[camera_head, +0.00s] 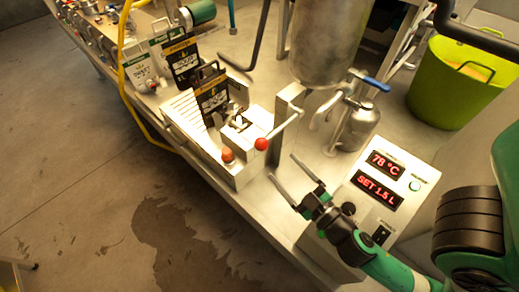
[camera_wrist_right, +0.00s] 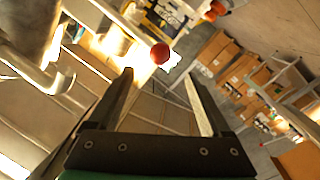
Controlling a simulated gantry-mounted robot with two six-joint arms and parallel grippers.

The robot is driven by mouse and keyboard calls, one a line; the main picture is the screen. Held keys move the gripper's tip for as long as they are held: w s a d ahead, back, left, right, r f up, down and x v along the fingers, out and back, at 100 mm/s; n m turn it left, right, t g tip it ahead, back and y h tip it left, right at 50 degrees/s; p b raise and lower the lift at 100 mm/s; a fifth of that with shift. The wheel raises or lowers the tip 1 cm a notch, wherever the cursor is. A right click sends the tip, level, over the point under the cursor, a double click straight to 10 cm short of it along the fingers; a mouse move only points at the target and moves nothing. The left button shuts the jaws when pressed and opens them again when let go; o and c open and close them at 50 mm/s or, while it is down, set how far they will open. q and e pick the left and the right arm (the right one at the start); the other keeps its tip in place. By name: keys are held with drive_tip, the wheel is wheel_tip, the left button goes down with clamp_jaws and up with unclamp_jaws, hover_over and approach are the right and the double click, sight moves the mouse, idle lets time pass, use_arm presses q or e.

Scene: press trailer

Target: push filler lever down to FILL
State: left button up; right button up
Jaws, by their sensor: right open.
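A lever with a red ball knob (camera_head: 261,144) reaches out from near a metal post toward the sealing unit. Its red knob (camera_wrist_right: 160,54) also shows in the right wrist view, just beyond the fingertips. My right gripper (camera_head: 281,167) is open and empty, to the lower right of the red knob and apart from it in the head view. In the wrist view the two fingers (camera_wrist_right: 158,75) are spread below the knob. A blue-handled valve (camera_head: 376,84) sits by the tank. I cannot read a FILL mark. My left gripper is out of view.
A control box (camera_head: 352,208) with red displays, "78 °C" and "SET 1.5 L", stands beside my right arm. A metal tank (camera_head: 320,45), a metal jug (camera_head: 357,128) and pouches in a rack (camera_head: 212,98) are on the bench. A green bin (camera_head: 450,85) stands behind at right.

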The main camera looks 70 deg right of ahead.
sight(261, 144)
drive_tip(key=p+x, duration=0.2)
drive_tip(key=r+p+x, duration=0.1)
drive_tip(key=p+x, duration=0.1)
drive_tip(key=x, duration=0.1)
drive_tip(key=shift+w+d+p, duration=0.1)
drive_tip(key=shift+w+p, duration=0.05)
drive_tip(key=shift+p, duration=0.15)
drive_tip(key=x, duration=0.2)
drive_tip(key=p+x, duration=0.2)
drive_tip(key=x, duration=0.1)
drive_tip(key=shift+w+d+f, duration=0.1)
drive_tip(key=shift+w+f, duration=0.2)
drive_tip(key=shift+w, duration=0.05)
drive_tip(key=shift+w+d+f, duration=0.1)
drive_tip(key=shift+w+d, duration=0.05)
drive_tip(key=shift+w, duration=0.05)
drive_tip(key=shift+f, duration=0.1)
clamp_jaws()
